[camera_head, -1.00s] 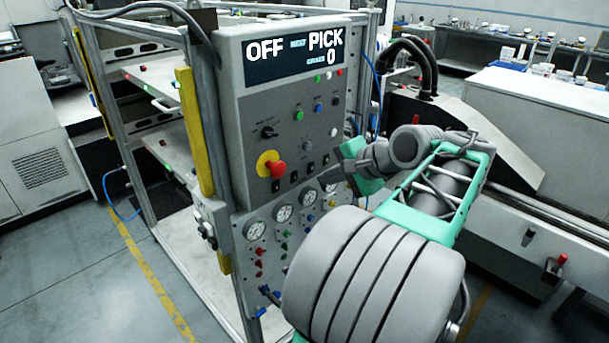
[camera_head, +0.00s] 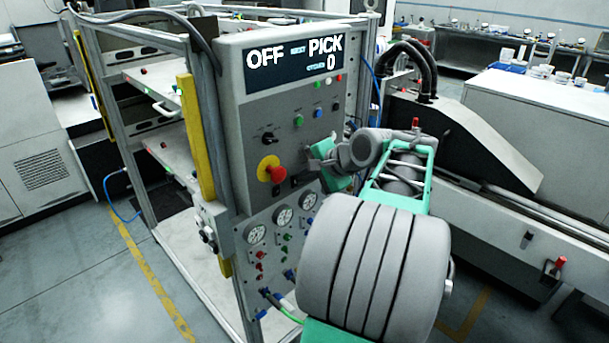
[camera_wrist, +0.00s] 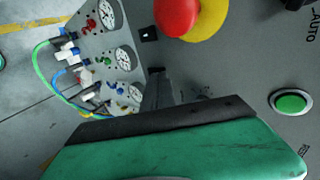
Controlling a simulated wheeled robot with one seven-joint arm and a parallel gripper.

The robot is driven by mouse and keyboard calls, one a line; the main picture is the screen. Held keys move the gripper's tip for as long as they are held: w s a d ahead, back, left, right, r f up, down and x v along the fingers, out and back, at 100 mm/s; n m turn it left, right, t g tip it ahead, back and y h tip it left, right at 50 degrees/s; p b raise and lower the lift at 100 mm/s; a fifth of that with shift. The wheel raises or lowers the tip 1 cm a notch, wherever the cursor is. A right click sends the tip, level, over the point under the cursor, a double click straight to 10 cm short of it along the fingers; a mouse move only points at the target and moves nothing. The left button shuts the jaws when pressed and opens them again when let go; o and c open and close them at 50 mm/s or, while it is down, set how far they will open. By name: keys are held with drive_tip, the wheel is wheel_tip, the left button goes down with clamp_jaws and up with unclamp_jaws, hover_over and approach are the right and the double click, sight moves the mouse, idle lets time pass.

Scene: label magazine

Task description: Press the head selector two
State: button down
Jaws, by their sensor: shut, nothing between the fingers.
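A row of small black selectors runs below the red emergency stop (camera_head: 277,173) on the grey control panel (camera_head: 237,120). The left selector (camera_head: 276,190) shows clear in the head view; it also appears as a black square in the wrist view (camera_wrist: 149,34). The second selector (camera_head: 294,181) is right beside my fingertips, and the others are hidden behind my gripper. My gripper (camera_head: 312,165) is shut and empty, close in front of the panel. In the wrist view its dark fingers (camera_wrist: 172,90) reach to the selector row; whether they touch cannot be told. I cannot read the selector labels.
The emergency stop on its yellow disc sits just above the row. A green button (camera_wrist: 291,102) lies to the side in the wrist view. Gauges (camera_head: 283,215) and coloured fittings sit below. A black rotary switch (camera_head: 268,138) is above. The display (camera_head: 290,68) reads OFF, PICK, 0.

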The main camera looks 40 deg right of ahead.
drive_tip(key=shift+r, duration=0.1)
drive_tip(key=shift+r+p, duration=0.75)
drive_tip(key=shift+p, duration=0.2)
drive_tip(key=shift+s, duration=0.1)
drive_tip(key=p+v, duration=0.2)
drive_tip(key=v, duration=1.1)
